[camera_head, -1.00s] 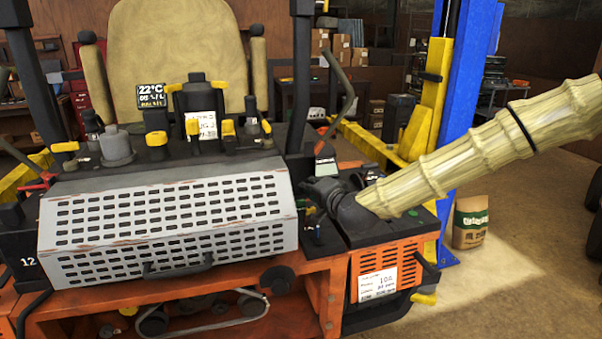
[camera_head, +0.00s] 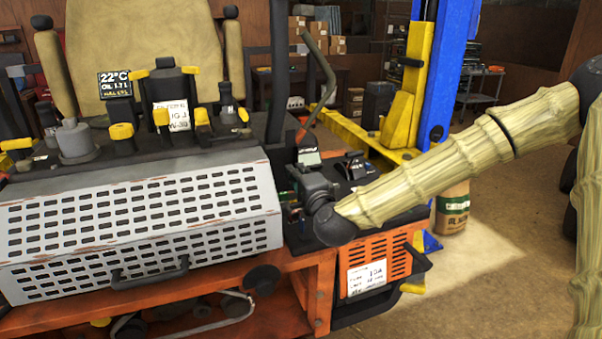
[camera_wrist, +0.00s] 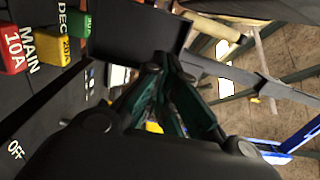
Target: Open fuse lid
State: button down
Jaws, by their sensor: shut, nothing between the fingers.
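My gripper (camera_head: 300,182) is at the right end of the mower's console, low beside the white perforated cover. In the wrist view the dark green fingers (camera_wrist: 163,68) are together with nothing between them. A black flat panel (camera_wrist: 135,30), which looks like the fuse lid, stands just beyond the fingertips. Whether they touch it I cannot tell. To its left the fuses are uncovered: a red one marked MAIN 10A (camera_wrist: 14,50), a yellow one (camera_wrist: 52,45) and a green one (camera_wrist: 78,22).
The white perforated cover (camera_head: 140,215) fills the left front. A small label stand (camera_head: 307,157) is close by. A yellow and blue lift post (camera_head: 425,85) stands behind. Open floor lies at the right.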

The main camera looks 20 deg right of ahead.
aim_at(283, 153)
jog(key=w+p, duration=0.1)
jog(key=w, duration=0.3)
jog(key=w+p, duration=0.2)
jog(key=w, duration=0.2)
jog(key=shift+w+a+r, duration=0.15)
jog(key=shift+w+a, duration=0.05)
